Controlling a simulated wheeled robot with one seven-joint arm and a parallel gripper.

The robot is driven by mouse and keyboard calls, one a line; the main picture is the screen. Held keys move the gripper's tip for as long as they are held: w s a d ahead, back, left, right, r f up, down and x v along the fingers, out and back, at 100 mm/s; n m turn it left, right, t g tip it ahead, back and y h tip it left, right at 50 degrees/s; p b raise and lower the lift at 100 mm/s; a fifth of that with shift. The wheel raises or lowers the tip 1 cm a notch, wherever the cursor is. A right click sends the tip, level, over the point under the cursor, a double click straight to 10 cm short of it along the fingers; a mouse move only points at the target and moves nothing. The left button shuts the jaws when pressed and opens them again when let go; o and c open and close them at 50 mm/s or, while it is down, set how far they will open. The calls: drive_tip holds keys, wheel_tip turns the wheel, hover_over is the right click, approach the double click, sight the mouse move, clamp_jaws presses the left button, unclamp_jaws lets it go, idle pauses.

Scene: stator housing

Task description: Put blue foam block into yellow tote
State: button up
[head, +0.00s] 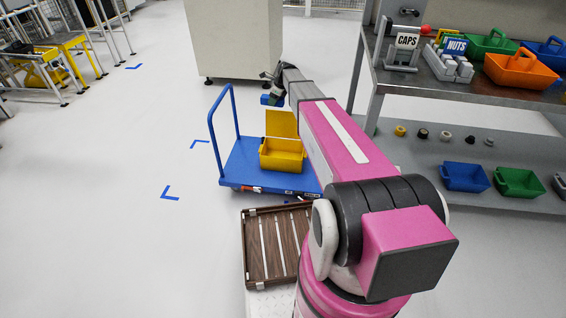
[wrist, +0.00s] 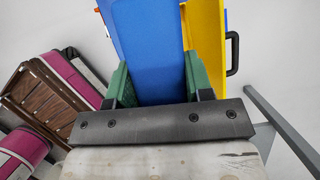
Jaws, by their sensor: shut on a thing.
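The blue foam block (wrist: 142,48) is held between the green fingers of my gripper (wrist: 156,85) in the wrist view. In the head view the block (head: 266,100) is a small blue patch under my gripper (head: 274,92) at the far end of the arm. The yellow tote (head: 281,161) stands on a blue cart, below and slightly to the right of the block in the picture. Its raised back panel is partly hidden by my arm. In the wrist view the tote (wrist: 206,40) shows behind and right of the block, with a black handle.
The blue cart (head: 238,166) has an upright push bar (head: 211,135) on its left. A workbench (head: 470,88) with bins, a CAPS sign and a NUTS sign stands at the right. A brown slatted tray (head: 257,250) lies nearer. The floor at left is open.

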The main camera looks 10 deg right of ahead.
drive_tip(key=n, duration=0.1)
hover_over(283, 155)
drive_tip(key=s, duration=0.5)
wheel_tip(283, 155, down, 27)
drive_tip(key=shift+s+a+f, duration=0.1)
drive_tip(key=shift+a+f, duration=0.05)
drive_tip(key=shift+f, duration=2.5)
drive_tip(key=shift+s+a+f, duration=0.1)
drive_tip(key=shift+a+f, duration=0.05)
drive_tip(key=shift+f, duration=2.45)
drive_tip(key=shift+f, duration=0.2)
drive_tip(key=o, duration=1)
drive_tip(key=shift+r, duration=0.15)
